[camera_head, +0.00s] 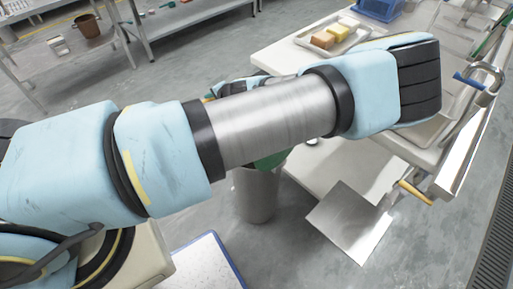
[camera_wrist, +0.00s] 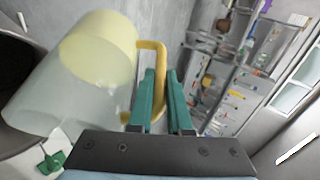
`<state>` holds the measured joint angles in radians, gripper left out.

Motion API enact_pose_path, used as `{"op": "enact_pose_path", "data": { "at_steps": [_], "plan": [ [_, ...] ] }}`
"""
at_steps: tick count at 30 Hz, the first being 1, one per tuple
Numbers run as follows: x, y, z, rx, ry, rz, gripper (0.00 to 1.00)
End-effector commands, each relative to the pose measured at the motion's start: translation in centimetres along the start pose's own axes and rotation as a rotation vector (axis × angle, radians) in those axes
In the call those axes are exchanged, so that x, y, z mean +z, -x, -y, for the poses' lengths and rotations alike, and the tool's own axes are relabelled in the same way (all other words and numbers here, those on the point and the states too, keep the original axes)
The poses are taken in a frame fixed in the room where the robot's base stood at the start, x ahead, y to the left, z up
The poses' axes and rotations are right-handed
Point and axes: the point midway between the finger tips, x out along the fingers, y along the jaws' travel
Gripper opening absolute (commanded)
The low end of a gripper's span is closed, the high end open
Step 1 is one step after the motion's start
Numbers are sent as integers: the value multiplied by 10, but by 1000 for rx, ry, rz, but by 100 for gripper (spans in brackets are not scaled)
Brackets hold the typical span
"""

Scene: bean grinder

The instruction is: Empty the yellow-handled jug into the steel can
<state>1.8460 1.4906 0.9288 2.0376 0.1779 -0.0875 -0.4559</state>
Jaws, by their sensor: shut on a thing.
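In the wrist view my gripper (camera_wrist: 160,80) is shut on the yellow handle (camera_wrist: 157,65) of the jug. The jug (camera_wrist: 60,95) is a large translucent cylinder, held tilted to the left of the fingers. A pale yellow area (camera_wrist: 100,45) shows at its upper end; I cannot tell how much is inside. A dark, round-edged vessel (camera_wrist: 15,75) is partly in view at the left edge, beside the jug; it may be the can. In the head view a grey metal can (camera_head: 255,197) stands below my arm, its top partly hidden. The jug is hidden there.
A blue-edged white surface (camera_head: 207,265) is at the bottom. Shelving with small items (camera_wrist: 235,85) stands behind in the wrist view.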

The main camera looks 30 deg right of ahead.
Motion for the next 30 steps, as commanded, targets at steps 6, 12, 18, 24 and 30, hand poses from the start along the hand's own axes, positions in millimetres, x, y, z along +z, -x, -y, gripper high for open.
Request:
{"op": "enact_pose_path", "data": {
  "at_steps": [6,12,18,24,30],
  "plan": [
    [-3,1,-9,-71,-28,15,0],
    [-4,1,-12,-87,-37,17,0],
    [-4,1,-14,-105,-45,22,0],
    [-5,1,-17,-123,-52,25,0],
    [-6,5,-15,-142,-59,29,0]
  ]
}}
